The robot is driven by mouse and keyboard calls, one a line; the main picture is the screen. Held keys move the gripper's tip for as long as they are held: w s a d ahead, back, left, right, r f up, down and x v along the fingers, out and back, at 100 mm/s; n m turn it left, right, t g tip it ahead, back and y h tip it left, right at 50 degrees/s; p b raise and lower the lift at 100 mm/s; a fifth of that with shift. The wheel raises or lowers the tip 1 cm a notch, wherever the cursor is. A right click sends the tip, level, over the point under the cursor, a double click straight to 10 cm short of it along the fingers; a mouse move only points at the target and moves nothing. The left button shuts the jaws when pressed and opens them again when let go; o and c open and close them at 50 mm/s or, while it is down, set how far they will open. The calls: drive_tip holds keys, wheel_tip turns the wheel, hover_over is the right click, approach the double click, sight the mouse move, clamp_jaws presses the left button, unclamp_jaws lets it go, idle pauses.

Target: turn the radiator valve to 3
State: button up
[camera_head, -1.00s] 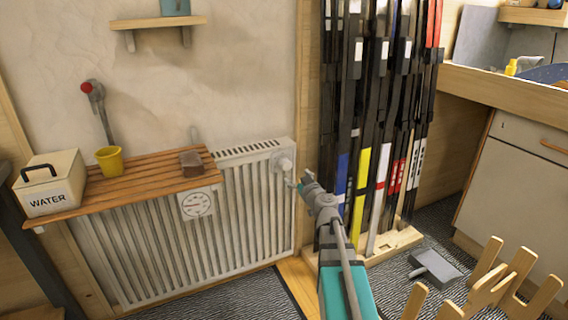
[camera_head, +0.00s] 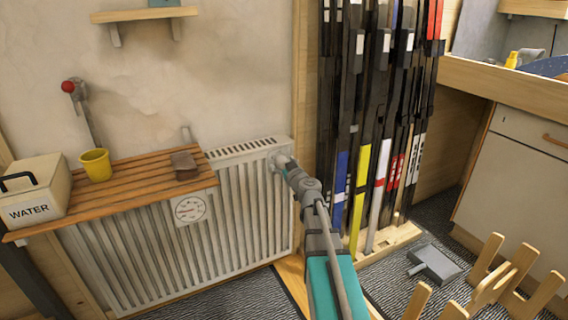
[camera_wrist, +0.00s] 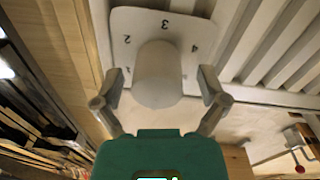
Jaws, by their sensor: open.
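The radiator valve knob (camera_wrist: 158,75) is a pale, rounded cylinder in the middle of the wrist view. Behind it is a white plate (camera_wrist: 125,24) with the numbers 2, 3 and 4, seen upside down, with 3 at top centre. I see no pointer mark on the knob. My gripper (camera_wrist: 160,82) is open, with one finger on each side of the knob and a gap between each finger and the knob. In the head view my gripper (camera_head: 285,168) is at the radiator's upper right corner and mostly hides the valve.
The white radiator (camera_head: 240,210) stands against the wall under a slatted wooden shelf (camera_head: 130,187). The shelf holds a WATER box (camera_head: 35,195), a yellow cup (camera_head: 96,165) and a brown block (camera_head: 184,165). Skis (camera_head: 375,130) stand close to the right of my arm.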

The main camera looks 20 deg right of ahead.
drive_tip(key=shift+d, duration=0.1)
drive_tip(key=c, duration=1)
drive_tip(key=shift+s+d, duration=0.1)
drive_tip(key=shift+d, duration=0.4)
drive_tip(key=shift+c, duration=0.7)
drive_tip(key=shift+a, duration=0.45)
